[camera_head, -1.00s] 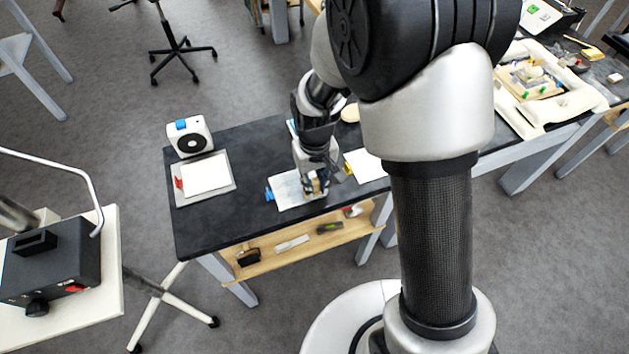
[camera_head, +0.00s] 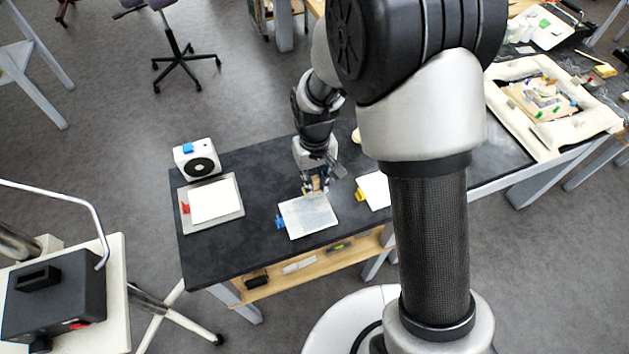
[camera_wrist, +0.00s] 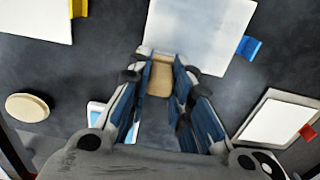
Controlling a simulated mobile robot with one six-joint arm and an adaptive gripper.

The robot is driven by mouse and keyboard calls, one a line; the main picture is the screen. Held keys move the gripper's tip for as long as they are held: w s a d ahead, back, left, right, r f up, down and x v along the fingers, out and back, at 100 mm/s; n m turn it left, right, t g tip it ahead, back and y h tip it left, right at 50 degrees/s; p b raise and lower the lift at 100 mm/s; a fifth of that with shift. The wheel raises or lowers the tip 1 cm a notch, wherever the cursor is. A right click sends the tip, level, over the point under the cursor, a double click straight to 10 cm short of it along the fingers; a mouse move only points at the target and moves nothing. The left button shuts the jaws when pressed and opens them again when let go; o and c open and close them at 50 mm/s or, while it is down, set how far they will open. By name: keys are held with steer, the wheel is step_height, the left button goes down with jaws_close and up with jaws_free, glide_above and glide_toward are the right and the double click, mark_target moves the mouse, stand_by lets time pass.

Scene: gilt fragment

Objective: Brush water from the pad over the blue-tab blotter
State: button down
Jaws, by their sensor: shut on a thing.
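The blue-tab blotter (camera_head: 308,217) lies flat on the dark bench, its blue tab at its left; it looks slightly greyer than the other sheets. It also shows at the top of the wrist view (camera_wrist: 200,28). My gripper (camera_head: 315,186) is shut on a tan brush (camera_wrist: 160,80), whose pale tip overlaps the blotter's back edge in the picture. I cannot tell whether it touches. A light-blue and white thing (camera_wrist: 96,114), perhaps the water pad, shows partly beside my fingers in the wrist view; the arm hides it in the head view.
A red-tab sheet (camera_head: 212,203) lies on a grey board at left, below a white fan-like box (camera_head: 197,159). A yellow-tab sheet (camera_head: 376,190) lies right of the blotter, partly behind my arm. A round tan disc (camera_wrist: 27,108) is nearby. Bare bench separates the sheets.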

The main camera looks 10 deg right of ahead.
mark_target(316, 179)
steer(key=r, duration=0.1)
steer(key=r+p, duration=0.1)
steer(key=shift+s+d+r, duration=0.1)
steer(key=shift+s+r, duration=0.25)
steer(key=shift+r, duration=0.05)
steer(key=shift+w+r+p, duration=0.2)
steer(key=shift+r+p, duration=0.45)
steer(key=shift+s+r+p, duration=0.1)
steer(key=shift+r+p, duration=1.05)
steer(key=shift+r, duration=0.35)
